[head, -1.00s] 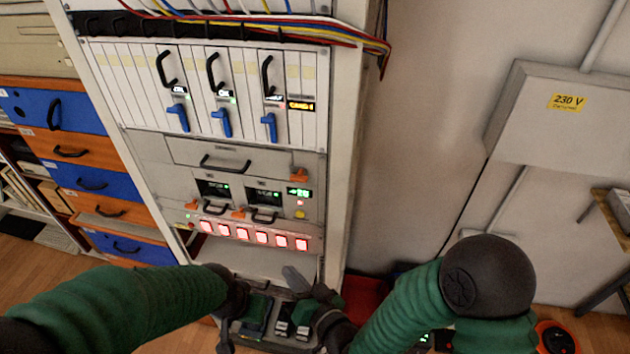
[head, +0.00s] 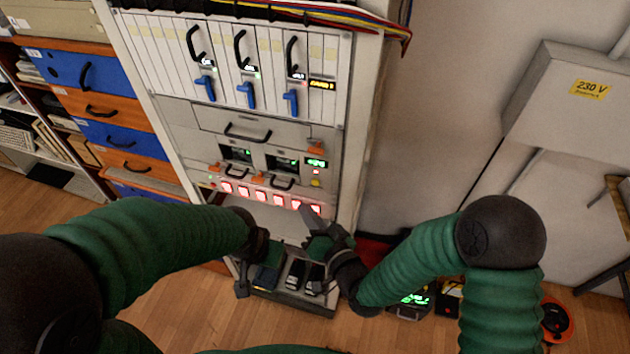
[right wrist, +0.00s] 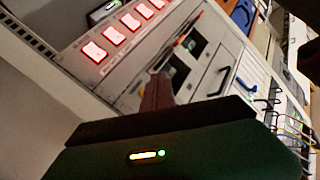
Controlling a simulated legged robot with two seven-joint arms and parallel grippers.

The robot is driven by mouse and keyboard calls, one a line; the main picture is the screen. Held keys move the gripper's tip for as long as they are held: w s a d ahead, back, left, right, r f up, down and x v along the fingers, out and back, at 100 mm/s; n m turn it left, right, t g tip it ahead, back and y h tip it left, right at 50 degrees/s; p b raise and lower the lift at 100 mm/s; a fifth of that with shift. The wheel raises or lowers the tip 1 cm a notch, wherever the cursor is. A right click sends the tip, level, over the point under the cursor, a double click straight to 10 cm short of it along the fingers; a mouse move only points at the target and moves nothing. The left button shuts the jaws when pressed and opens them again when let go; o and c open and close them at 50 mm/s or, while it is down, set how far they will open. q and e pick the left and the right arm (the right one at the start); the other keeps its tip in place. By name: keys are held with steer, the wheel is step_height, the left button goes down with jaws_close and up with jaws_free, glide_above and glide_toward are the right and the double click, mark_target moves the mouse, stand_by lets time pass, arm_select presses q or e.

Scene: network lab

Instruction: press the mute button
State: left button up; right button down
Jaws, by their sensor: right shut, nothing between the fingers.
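A rack panel carries a row of red lit buttons (head: 260,195), also large in the right wrist view (right wrist: 95,52). A small yellow button (head: 316,183) sits below a green display at the panel's right end. No label is legible, so I cannot tell which control is the mute button. My right gripper (head: 309,213) is shut and empty, its tip in front of the right end of the red row. It shows in the right wrist view (right wrist: 158,85); contact cannot be told. My left gripper (head: 243,287) hangs low at the left; its jaws are unclear.
Orange latches (head: 316,147) and black handles (head: 248,132) stick out of the rack front. A grey tray (head: 290,297) with dark devices lies below the grippers. Blue and orange drawers (head: 110,135) stand left. A grey 230 V box (head: 565,105) hangs on the right wall.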

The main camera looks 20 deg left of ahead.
mark_target(316, 182)
steer(key=w, duration=0.5)
steer(key=shift+d, duration=0.1)
stand_by(0.5)
stand_by(1.4)
steer(key=shift+w+b, duration=0.3)
